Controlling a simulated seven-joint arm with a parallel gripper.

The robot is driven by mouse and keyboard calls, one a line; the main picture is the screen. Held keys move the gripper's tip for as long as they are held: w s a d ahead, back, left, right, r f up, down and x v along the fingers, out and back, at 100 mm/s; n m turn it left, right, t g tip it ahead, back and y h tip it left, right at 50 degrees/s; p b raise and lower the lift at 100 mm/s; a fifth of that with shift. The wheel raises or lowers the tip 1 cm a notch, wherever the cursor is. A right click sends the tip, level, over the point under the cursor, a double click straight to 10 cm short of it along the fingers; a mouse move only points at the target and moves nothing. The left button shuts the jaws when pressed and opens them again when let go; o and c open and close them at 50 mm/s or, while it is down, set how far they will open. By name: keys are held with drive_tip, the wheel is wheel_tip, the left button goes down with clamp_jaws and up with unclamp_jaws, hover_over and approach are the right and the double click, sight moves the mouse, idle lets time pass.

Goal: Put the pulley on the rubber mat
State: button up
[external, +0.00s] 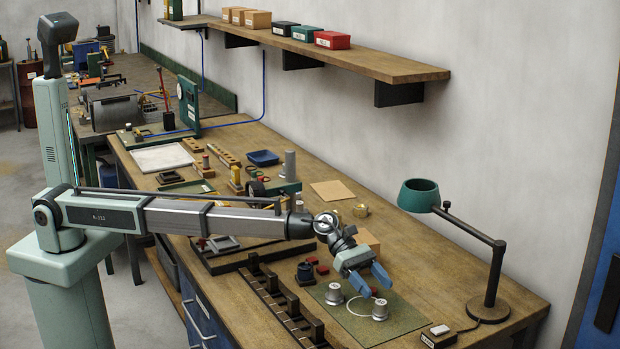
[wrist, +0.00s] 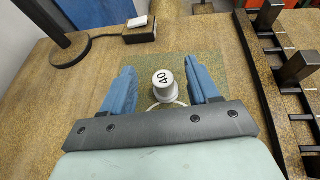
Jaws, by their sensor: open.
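I cannot single out the pulley with certainty. A silver stepped piece marked 40 (wrist: 163,84) stands upright between my open fingers in the wrist view; in the external view it appears to be the right-hand silver piece (external: 380,309). A similar silver piece (external: 334,293) stands to its left. Both stand on a thin green mat (external: 405,318), which also shows in the wrist view (wrist: 207,62). A pale ring lies beside the marked piece. My gripper (external: 372,284) is open and empty, angled down over the mat; it also shows in the wrist view (wrist: 160,68). Finger contact is not visible.
A dark slotted rack (external: 282,303) runs along the mat's left side.

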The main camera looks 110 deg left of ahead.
drive_tip(key=shift+r, duration=2.1)
